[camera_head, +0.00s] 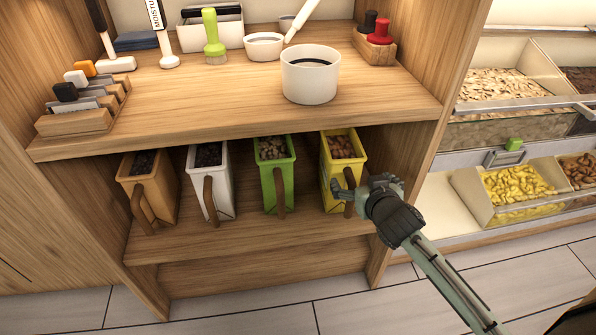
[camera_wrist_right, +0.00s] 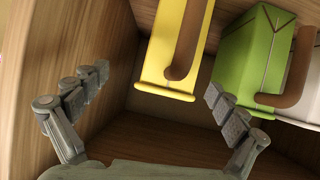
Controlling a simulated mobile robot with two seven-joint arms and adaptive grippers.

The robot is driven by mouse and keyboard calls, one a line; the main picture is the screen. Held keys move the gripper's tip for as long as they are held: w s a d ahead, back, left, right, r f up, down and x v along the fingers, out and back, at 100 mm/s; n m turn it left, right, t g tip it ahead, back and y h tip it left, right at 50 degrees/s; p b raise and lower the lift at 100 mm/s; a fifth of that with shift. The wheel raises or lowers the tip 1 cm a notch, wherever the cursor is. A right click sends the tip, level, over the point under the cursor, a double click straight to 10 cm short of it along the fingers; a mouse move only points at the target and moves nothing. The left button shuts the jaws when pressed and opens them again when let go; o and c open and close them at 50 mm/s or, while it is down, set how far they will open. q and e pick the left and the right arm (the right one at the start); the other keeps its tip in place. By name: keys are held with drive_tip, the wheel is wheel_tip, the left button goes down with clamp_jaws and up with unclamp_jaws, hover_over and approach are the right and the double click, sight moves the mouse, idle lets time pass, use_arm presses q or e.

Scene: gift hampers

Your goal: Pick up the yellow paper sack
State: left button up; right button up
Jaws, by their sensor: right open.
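The yellow paper sack (camera_head: 328,186) stands upright on the lower shelf, at the right end of a row of sacks. It is open at the top, holds brown nuts, and has a brown strap handle on its front. My right gripper (camera_head: 362,187) is in front of its right side. In the right wrist view the yellow sack (camera_wrist_right: 160,50) is ahead, between and beyond the two spread fingers of the gripper (camera_wrist_right: 160,95). The fingers are open and nothing is held. In the head view the gripper covers part of the sack's lower front. My left gripper is not in view.
A green sack (camera_head: 267,184), a white sack (camera_head: 222,185) and a brown sack (camera_head: 158,187) stand to the left. The right shelf wall (camera_head: 405,190) is close beside my gripper. The upper shelf (camera_head: 230,120) hangs above and carries a white pot (camera_head: 310,88).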

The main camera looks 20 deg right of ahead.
sight(348, 161)
drive_tip(key=shift+t, duration=0.5)
drive_tip(key=w+r, duration=0.1)
drive_tip(key=w+a+r, duration=0.1)
drive_tip(key=w, duration=0.1)
drive_tip(key=shift+w+r, duration=0.1)
drive_tip(key=shift+w, duration=0.2)
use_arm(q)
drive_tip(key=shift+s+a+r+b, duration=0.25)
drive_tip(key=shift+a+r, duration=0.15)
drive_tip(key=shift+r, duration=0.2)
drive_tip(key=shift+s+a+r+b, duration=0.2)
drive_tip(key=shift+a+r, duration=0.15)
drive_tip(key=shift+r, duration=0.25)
use_arm(e)
drive_tip(key=x, duration=0.7)
drive_tip(key=shift+w, duration=0.25)
drive_tip(key=shift+d+r, duration=0.15)
drive_tip(key=shift+c, duration=0.6)
drive_tip(key=c, duration=1.7)
drive_tip(key=shift+w+r, duration=0.1)
drive_tip(key=shift+r, duration=0.15)
drive_tip(key=shift+c, duration=0.7)
drive_tip(key=shift+r, duration=0.1)
